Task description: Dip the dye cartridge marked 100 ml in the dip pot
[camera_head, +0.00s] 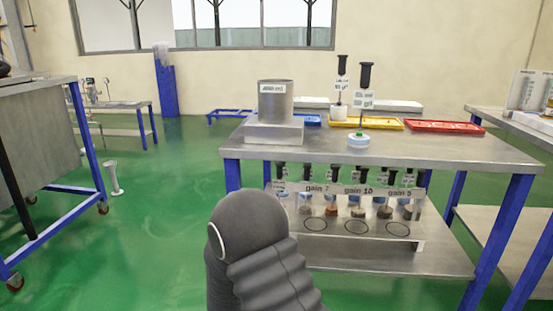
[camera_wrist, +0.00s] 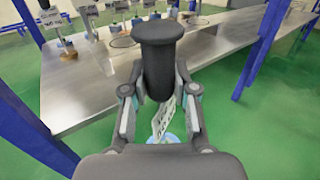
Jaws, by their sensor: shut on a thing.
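In the wrist view my gripper (camera_wrist: 160,105) is shut on the black handle of a dye cartridge (camera_wrist: 158,60). A white tag hangs below the handle, its writing unreadable, and a pale blue base shows partly under it. The held cartridge is above the green floor, in front of the shelf. In the head view my gripper is hidden behind my arm. A grey metal pot (camera_head: 276,104), with a label too small to read, stands on a metal block on the table at left. Two black-handled cartridges stand upright on the table: one at the back (camera_head: 341,85), one nearer (camera_head: 366,78).
Blue, yellow (camera_head: 375,124) and red (camera_head: 444,127) trays lie behind. Blue table legs (camera_head: 495,243) flank the shelf. The tabletop's front right is clear.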

